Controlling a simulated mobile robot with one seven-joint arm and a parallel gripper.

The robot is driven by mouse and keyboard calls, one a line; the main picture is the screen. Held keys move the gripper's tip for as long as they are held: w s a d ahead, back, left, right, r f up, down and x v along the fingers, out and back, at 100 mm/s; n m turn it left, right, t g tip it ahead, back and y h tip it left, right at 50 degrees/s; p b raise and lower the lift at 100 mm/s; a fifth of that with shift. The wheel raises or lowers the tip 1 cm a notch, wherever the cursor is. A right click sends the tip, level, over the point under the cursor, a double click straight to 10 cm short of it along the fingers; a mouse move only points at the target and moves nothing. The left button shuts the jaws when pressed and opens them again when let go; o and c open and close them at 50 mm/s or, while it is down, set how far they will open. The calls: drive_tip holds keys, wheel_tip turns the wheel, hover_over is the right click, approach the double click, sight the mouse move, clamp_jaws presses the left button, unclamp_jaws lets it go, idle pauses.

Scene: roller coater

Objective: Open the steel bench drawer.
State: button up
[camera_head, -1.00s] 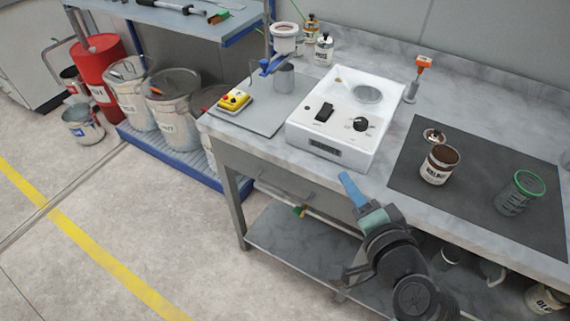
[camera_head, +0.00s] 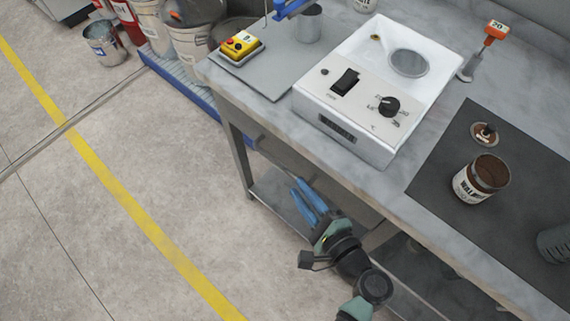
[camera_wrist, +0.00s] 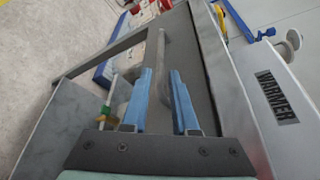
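The steel bench drawer (camera_head: 290,159) is under the bench top's front edge, seen steeply from above. In the wrist view its grey front (camera_wrist: 190,65) looks flush with the bench, so it appears shut. Its bar handle (camera_wrist: 158,52) stands off the front and runs lengthwise up the wrist picture. My gripper (camera_head: 300,188) is just in front of the drawer, below the bench top. Its two blue fingers (camera_wrist: 161,72) are apart, and the handle shows in the gap between the fingertips. I cannot tell whether the fingers touch it.
A white warmer (camera_head: 345,125) stands on the bench top (camera_head: 425,120) above the drawer. A brown-filled can (camera_head: 482,178) sits on a dark mat (camera_head: 435,165). A lower shelf (camera_head: 275,195) lies under the drawer. The floor (camera_head: 130,150) at left is clear.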

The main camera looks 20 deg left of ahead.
sight(289, 174)
drive_tip(key=x, duration=0.7)
drive_tip(key=shift+w+a+f, duration=0.15)
drive_tip(key=shift+w+a, duration=0.1)
drive_tip(key=shift+w, duration=0.05)
clamp_jaws()
idle(1.0)
